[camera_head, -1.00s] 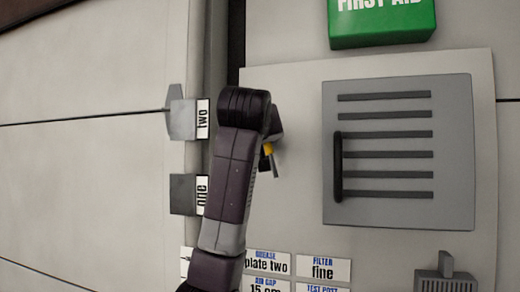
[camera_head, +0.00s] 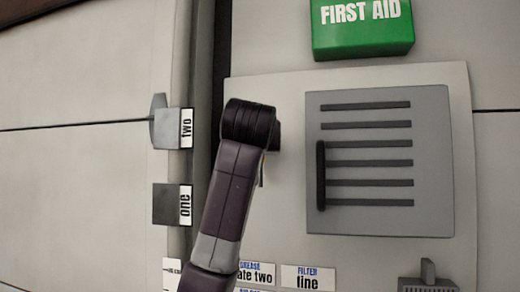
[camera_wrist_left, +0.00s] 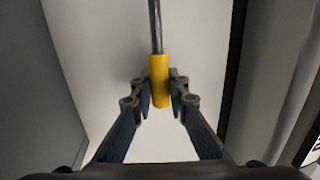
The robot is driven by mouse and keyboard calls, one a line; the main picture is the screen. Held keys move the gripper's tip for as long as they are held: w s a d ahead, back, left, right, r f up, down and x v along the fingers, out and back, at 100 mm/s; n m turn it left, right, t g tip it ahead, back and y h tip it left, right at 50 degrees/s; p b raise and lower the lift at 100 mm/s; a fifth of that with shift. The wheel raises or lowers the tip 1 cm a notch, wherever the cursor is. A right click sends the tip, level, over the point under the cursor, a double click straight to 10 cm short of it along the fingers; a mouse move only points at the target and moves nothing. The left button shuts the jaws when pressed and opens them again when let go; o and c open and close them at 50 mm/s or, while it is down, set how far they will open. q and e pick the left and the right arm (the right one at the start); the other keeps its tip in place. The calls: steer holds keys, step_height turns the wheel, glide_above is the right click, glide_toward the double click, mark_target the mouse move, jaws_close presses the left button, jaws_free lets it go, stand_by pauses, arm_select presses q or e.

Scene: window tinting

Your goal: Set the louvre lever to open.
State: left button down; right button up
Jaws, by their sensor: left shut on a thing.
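A lever with a yellow grip (camera_wrist_left: 160,82) on a thin grey metal rod (camera_wrist_left: 156,25) runs up from between my left fingers in the left wrist view. My left gripper (camera_wrist_left: 160,100) is shut on the yellow grip, one finger on each side. In the head view my left arm's dark wrist hides the gripper and nearly all of the lever, left of a grey louvre panel (camera_head: 431,160) with several dark slots. A black upright bar (camera_head: 320,175) stands at the slots' left side. No mark for the lever's setting is visible. My right gripper is not in view.
A green first aid box (camera_head: 362,30) is above the louvre panel. Two tags, "two" (camera_head: 186,129) and "one" (camera_head: 185,205), sit on grey blocks left of my arm. Labels including "line" (camera_head: 308,277) are below. A grey fitting (camera_head: 428,278) is at lower right.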

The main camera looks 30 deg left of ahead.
arm_select(q)
steer(key=c, duration=1.8)
jaws_free()
steer(key=shift+d+f, duration=0.1)
steer(key=shift+c, duration=0.2)
steer(key=f+v, duration=0.1)
steer(key=v, duration=1.1)
steer(key=shift+r, duration=0.45)
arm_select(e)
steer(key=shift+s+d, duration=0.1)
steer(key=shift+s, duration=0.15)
